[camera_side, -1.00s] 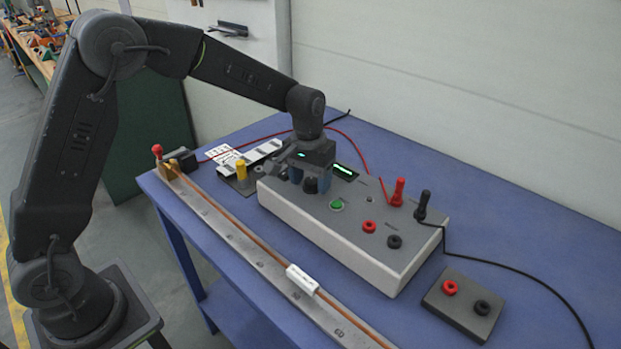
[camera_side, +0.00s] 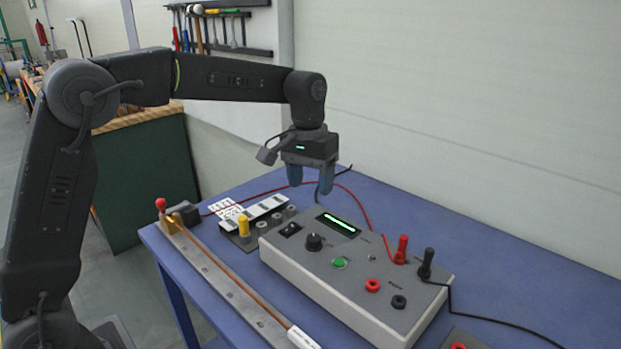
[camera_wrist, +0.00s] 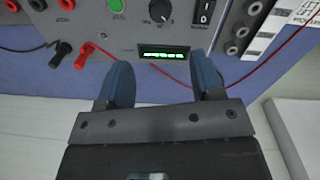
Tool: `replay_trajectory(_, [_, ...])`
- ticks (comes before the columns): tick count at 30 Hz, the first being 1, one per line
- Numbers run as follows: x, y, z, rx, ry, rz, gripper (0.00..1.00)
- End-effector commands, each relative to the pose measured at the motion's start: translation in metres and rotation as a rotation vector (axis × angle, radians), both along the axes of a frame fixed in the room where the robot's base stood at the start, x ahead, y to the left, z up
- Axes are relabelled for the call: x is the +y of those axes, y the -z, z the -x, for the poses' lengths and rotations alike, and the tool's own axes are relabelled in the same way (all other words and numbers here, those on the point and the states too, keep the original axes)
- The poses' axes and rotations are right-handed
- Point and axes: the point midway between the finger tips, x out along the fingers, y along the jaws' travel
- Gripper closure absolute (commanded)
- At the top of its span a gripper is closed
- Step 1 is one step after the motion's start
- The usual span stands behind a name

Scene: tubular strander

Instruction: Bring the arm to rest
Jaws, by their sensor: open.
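My gripper (camera_side: 311,188) is open and empty in the side view. It hangs above the back edge of the grey instrument box (camera_side: 345,262), clear of it. The box carries a lit green display (camera_side: 338,224), a black knob (camera_side: 314,242), a green button (camera_side: 339,263) and a black rocker switch (camera_side: 290,229). In the wrist view, my gripper's two blue fingers (camera_wrist: 161,85) are apart with nothing between them. The display (camera_wrist: 164,54) shows just beyond the fingertips, and the knob (camera_wrist: 160,11) lies beyond it.
A red plug (camera_side: 402,249) and a black plug (camera_side: 427,264) with cables stand upright on the box's right end. A long rail with a copper-coloured rod (camera_side: 232,275) lies along the table's front. A yellow-capped part (camera_side: 244,226) stands left of the box. The wall is behind.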

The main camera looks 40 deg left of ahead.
Motion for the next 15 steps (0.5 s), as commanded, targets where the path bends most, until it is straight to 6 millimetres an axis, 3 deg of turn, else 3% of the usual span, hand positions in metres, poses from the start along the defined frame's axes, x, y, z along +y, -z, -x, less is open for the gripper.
replay_trajectory(11, [0.0,-0.003,0.001,-0.001,0.001,0.0,0.4])
replay_trajectory(15, [0.002,-0.014,0.015,-0.031,0.012,-0.003,0.4])
